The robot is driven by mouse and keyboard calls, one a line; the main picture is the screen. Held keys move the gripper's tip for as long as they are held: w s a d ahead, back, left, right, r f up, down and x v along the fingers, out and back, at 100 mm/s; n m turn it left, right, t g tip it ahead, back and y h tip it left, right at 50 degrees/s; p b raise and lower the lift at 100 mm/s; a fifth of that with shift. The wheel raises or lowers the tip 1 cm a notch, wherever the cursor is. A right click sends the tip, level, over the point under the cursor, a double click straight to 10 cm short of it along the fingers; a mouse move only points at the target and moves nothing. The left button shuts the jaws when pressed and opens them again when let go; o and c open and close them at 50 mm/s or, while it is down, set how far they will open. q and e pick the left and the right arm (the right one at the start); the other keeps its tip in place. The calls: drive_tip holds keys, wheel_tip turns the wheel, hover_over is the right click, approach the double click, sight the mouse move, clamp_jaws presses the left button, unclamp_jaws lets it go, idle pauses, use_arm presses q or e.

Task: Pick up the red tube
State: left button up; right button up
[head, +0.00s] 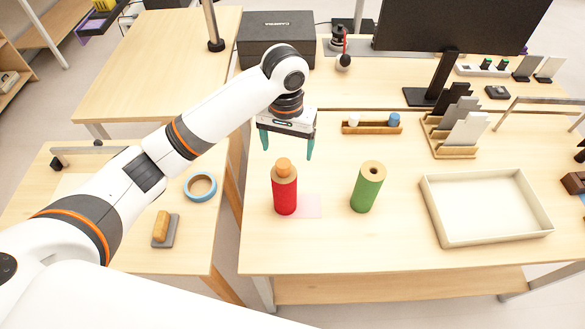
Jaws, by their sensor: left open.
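The red tube (285,196) stands upright on the wooden table, near its left edge, with an orange top (284,167). A pink square (309,206) lies flat beside its base, to the right. My left gripper (287,146) is open and empty, with its two teal fingers pointing down. In the head view it shows just above and behind the tube's top; I cannot tell its exact height or distance. My right gripper is not in view.
A green tube (367,188) stands upright to the right of the red one. A cream tray (486,207) lies further right. A wooden rack (371,128) and a dark box (276,40) are behind. A blue tape roll (200,187) lies on the left table.

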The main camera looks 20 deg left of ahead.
sight(284, 174)
use_arm(q)
drive_tip(key=shift+w+a, duration=0.15)
drive_tip(key=shift+w, duration=0.25)
drive_tip(key=s+f+p, duration=0.1)
drive_tip(key=s+f, duration=0.1)
drive_tip(key=f, duration=0.1)
drive_tip(key=shift+s, duration=0.2)
wheel_tip(284, 174, down, 2)
drive_tip(key=shift+w+f+p, duration=0.1)
drive_tip(key=shift+p, duration=0.3)
drive_tip(key=shift+w+a+f+p, duration=0.15)
drive_tip(key=shift+w+f+p, duration=0.2)
drive_tip(key=shift+f, duration=0.3)
drive_tip(key=shift+w+a+f+p, duration=0.1)
drive_tip(key=shift+w+f+p, duration=0.15)
drive_tip(key=shift+f, duration=0.35)
wheel_tip(284, 174, down, 2)
drive_tip(key=shift+s+a+f+p, duration=0.15)
drive_tip(key=shift+p, duration=0.2)
drive_tip(key=shift+f, duration=0.5)
drive_tip(key=c, duration=0.6)
drive_tip(key=shift+r, duration=0.1)
drive_tip(key=c, duration=1)
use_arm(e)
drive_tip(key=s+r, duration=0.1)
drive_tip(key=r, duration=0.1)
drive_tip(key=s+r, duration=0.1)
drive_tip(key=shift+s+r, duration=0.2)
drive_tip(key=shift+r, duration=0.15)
